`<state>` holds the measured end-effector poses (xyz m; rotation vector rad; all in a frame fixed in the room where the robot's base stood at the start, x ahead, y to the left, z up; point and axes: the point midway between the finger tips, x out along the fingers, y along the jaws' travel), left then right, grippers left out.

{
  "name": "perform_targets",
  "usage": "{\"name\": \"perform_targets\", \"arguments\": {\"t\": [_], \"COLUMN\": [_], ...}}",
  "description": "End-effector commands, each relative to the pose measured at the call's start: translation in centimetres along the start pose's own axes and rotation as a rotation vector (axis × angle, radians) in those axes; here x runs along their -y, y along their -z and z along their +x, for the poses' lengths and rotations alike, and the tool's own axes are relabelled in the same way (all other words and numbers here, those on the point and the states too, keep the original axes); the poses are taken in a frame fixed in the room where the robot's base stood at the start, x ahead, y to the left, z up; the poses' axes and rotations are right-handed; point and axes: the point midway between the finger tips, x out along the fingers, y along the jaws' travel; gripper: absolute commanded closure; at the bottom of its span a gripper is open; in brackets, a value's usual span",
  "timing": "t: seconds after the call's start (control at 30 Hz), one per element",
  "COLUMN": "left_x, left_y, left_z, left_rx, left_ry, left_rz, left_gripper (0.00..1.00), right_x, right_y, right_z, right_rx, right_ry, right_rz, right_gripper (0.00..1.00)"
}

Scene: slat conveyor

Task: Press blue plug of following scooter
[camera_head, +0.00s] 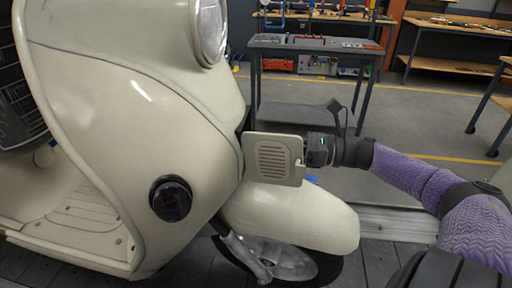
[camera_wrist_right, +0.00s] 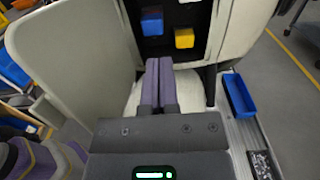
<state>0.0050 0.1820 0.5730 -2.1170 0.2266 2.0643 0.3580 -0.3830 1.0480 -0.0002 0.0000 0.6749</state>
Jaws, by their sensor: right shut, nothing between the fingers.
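The cream scooter (camera_head: 120,110) fills the left of the head view. A vented cream cover (camera_head: 274,165) stands out from its front, above the front fender. My right gripper (camera_head: 318,150) is at the right side of this cover, its fingertips hidden there. In the right wrist view, the fingers (camera_wrist_right: 160,62) are shut and empty, pointing at a dark recess. The blue plug (camera_wrist_right: 152,22) is in that recess, just beyond the fingertips with a visible gap. A yellow plug (camera_wrist_right: 184,38) sits to its right and lower. A white piece (camera_wrist_right: 188,2) is partly cut off above. My left gripper is out of view.
A blue bin (camera_wrist_right: 238,95) stands on a metal rail at the right of the wrist view. A grey workbench (camera_head: 315,48) with tools stands behind. The floor (camera_head: 440,120) between is open. The front wheel (camera_head: 285,262) rests on dark slats.

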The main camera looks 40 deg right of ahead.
Motion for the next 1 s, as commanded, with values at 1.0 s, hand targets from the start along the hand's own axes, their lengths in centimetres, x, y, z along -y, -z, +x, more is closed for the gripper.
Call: {"name": "perform_targets", "arguments": {"t": [1.0], "left_x": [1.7], "left_y": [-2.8], "left_z": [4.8], "left_rx": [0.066], "left_ry": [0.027], "left_rz": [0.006], "left_gripper": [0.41], "right_x": [0.0], "right_y": [0.2], "right_z": [8.1], "right_rx": [0.001], "right_ry": [0.001], "right_rz": [0.0], "right_gripper": [1.0]}}
